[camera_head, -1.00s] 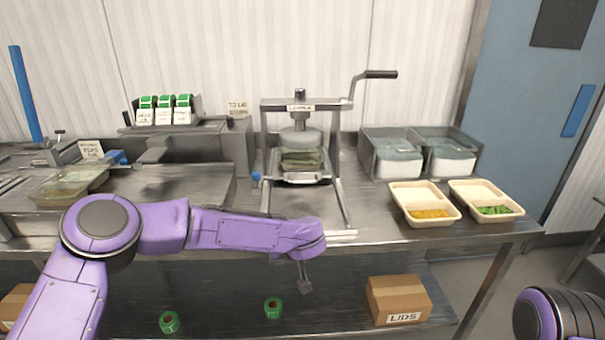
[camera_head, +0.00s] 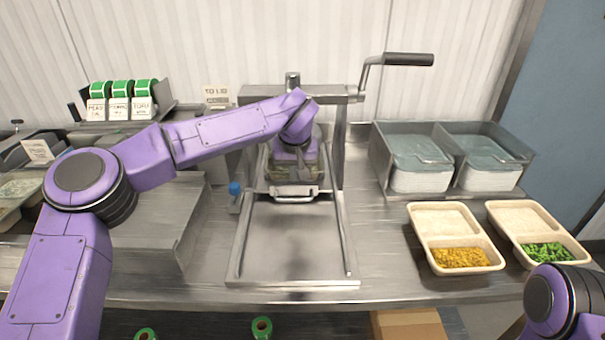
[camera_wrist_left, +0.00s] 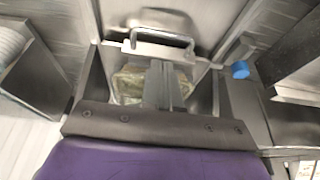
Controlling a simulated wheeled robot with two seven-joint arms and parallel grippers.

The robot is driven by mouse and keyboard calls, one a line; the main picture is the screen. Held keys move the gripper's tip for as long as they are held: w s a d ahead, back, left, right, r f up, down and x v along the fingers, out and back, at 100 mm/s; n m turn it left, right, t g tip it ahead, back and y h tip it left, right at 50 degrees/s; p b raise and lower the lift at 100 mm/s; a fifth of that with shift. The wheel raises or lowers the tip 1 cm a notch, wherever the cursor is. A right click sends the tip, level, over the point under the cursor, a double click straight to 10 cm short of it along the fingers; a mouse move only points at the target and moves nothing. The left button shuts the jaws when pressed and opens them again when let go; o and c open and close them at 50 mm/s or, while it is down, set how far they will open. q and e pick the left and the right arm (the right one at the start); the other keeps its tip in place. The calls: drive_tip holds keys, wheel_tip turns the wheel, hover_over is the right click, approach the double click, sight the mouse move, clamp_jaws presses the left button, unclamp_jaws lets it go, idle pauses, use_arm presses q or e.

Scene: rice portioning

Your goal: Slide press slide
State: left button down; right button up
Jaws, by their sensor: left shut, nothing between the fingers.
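The metal press (camera_head: 340,150) stands on the steel table. Its slide has a front handle (camera_head: 293,194), which also shows in the left wrist view (camera_wrist_left: 158,42). A clear container with greenish contents (camera_head: 311,172) sits in the slide under the press frame; part of it shows in the left wrist view (camera_wrist_left: 126,84). Two rails (camera_head: 345,240) run forward from the press around a bare plate. My left gripper (camera_wrist_left: 163,84) is shut and empty, pointing down just behind the handle, over the container. My right gripper is out of view.
A crank (camera_head: 405,60) juts right from the press top. A blue knob (camera_head: 235,188) is left of the slide. Two portioned trays, with yellow (camera_head: 440,222) and green (camera_head: 522,218) food, lie right. Label rolls (camera_head: 121,88) stand back left. The plate between the rails is clear.

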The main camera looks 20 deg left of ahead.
use_arm(q)
drive_tip(key=x, duration=0.3)
drive_tip(key=p+x, duration=0.1)
drive_tip(key=x, duration=0.2)
drive_tip(key=p+x, duration=0.1)
drive_tip(key=x, duration=0.2)
drive_tip(key=shift+w, duration=0.35)
drive_tip(key=shift+s+r, duration=0.15)
drive_tip(key=shift+s, duration=0.1)
drive_tip(key=shift+w, duration=0.1)
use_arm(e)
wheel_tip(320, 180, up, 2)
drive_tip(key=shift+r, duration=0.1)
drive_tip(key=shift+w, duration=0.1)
